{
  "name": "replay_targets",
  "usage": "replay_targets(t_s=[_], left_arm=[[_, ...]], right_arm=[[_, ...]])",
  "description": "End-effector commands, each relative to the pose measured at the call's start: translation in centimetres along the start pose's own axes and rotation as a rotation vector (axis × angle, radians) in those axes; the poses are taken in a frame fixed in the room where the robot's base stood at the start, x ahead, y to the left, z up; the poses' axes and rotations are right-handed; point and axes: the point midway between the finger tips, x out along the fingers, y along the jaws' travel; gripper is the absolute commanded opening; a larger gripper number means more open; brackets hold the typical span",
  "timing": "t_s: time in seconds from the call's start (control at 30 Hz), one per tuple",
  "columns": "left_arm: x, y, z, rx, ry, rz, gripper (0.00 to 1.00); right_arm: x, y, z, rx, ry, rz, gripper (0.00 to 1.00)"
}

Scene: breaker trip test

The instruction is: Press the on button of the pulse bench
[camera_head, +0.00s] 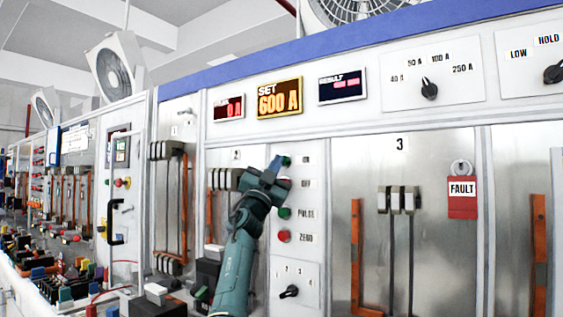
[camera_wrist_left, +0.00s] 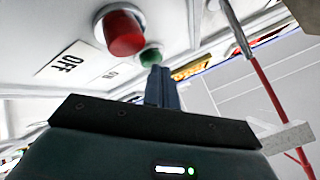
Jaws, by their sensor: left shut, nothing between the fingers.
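The pulse bench's button column has a green on button (camera_head: 287,161) at its top, partly covered by my left gripper (camera_head: 276,164). The gripper is shut and empty, with its fingertips beside this button. In the left wrist view the closed fingers (camera_wrist_left: 160,84) point up at the green on button (camera_wrist_left: 151,56), whose edge they overlap. I cannot tell whether they touch it. The red off button (camera_wrist_left: 122,31) stands nearer, with its OFF label (camera_wrist_left: 67,63) to the left. My right gripper is not in view.
Lower in the column are a green pulse button (camera_head: 284,213) and a red zero button (camera_head: 284,236). A selector knob (camera_head: 289,291) is below. The set display (camera_head: 279,98) reads 600 A. A red FAULT tag (camera_head: 462,198) hangs at right.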

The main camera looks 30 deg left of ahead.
Motion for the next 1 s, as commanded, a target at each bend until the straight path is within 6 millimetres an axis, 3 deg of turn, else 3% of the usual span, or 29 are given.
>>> replay_targets(t_s=[0.5, 1.0], left_arm=[[-1.2, -0.9, -0.9, 0.004, -0.001, 0.001, 0.0], [-1.3, -0.9, -0.9, 0.001, -0.001, 0.0, 0.0]], right_arm=[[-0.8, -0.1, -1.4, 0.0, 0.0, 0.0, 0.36], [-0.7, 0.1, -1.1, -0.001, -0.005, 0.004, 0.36]])
